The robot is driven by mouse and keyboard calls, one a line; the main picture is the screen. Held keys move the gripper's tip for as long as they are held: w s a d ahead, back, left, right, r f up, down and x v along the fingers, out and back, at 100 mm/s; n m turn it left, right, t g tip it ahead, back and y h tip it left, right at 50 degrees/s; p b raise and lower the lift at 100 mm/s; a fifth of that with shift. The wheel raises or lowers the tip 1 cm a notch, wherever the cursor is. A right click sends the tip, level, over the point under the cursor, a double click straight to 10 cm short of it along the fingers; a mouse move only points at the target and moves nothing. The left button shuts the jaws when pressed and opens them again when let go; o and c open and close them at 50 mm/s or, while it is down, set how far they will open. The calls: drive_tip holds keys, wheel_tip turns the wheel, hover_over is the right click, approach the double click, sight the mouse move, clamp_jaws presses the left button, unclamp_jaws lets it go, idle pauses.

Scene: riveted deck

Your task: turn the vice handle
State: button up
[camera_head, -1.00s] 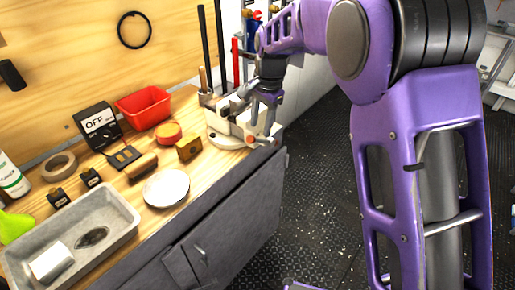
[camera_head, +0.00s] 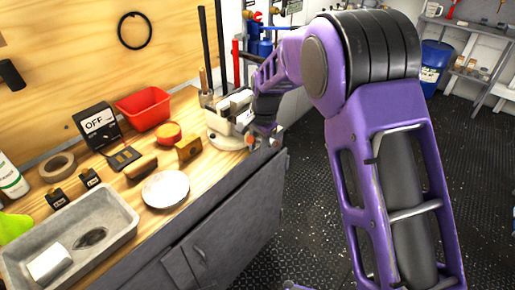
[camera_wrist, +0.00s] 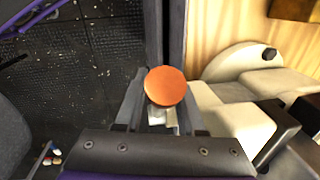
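The cream vice (camera_head: 222,128) stands at the right end of the wooden bench. One orange knob of its handle (camera_head: 250,141) shows near the bench's corner. My gripper (camera_head: 262,138) is low beside the vice's front, partly hidden by my own wrist in the head view. In the wrist view, an orange round knob (camera_wrist: 165,86) is seen nearly end-on between the two dark fingers of my gripper (camera_wrist: 160,108). The fingers stand apart on either side of it. The knob hides part of them, and I cannot tell whether they touch the handle. Cream vice parts (camera_wrist: 238,112) lie to the right.
A yellow-brown block (camera_head: 188,148), a red bin (camera_head: 145,108), a white dish (camera_head: 165,188) and a grey tray (camera_head: 118,208) are on the bench. Upright rods (camera_head: 219,50) stand behind the vice. The dark floor (camera_head: 300,225) right of the bench is clear.

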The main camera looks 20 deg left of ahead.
clamp_jaws()
idle(1.2)
